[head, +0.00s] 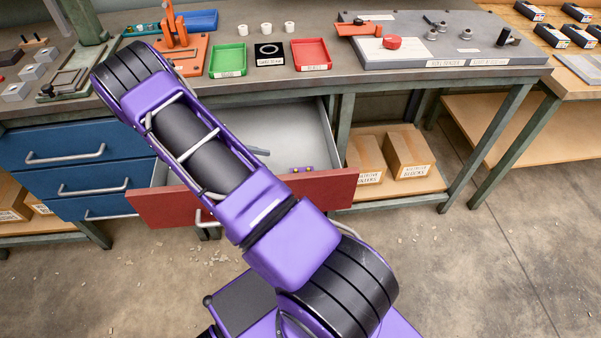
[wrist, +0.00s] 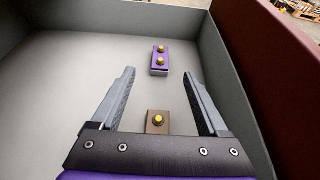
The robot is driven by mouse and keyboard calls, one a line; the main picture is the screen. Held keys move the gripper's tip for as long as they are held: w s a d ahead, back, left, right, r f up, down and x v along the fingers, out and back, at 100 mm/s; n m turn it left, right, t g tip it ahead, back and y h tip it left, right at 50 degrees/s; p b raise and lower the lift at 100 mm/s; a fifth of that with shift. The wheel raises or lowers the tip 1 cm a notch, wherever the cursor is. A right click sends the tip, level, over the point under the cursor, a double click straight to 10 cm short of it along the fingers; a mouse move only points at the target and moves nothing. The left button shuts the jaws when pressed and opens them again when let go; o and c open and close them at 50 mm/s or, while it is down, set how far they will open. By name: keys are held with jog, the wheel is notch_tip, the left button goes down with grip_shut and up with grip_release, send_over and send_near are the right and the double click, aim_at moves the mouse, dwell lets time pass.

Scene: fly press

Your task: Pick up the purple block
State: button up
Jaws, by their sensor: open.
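The purple block (wrist: 160,68) lies on the floor of the open drawer (wrist: 60,90), with two gold knobs on top. In the wrist view it is just beyond my gripper (wrist: 159,74), roughly centred between the fingertips. My gripper is open, with nothing held. A brown block (wrist: 156,128) with one gold knob shows between the fingers, close to the palm. In the head view my arm hides most of the gripper and part of the drawer; a small purple piece with gold knobs (head: 302,169) shows near the red drawer front (head: 338,188).
The drawer's grey walls (wrist: 212,70) and red front (wrist: 270,75) stand close on the right in the wrist view. The workbench (head: 330,80) above holds green and red trays (head: 311,54) and fixtures. Blue closed drawers (head: 75,150) are at left.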

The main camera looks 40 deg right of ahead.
aim_at(307, 170)
jog(key=x, duration=1.3)
jog(key=shift+s+d+f+b, duration=0.15)
jog(key=shift+f+b, duration=0.1)
jog(key=shift+b, duration=0.1)
grip_shut()
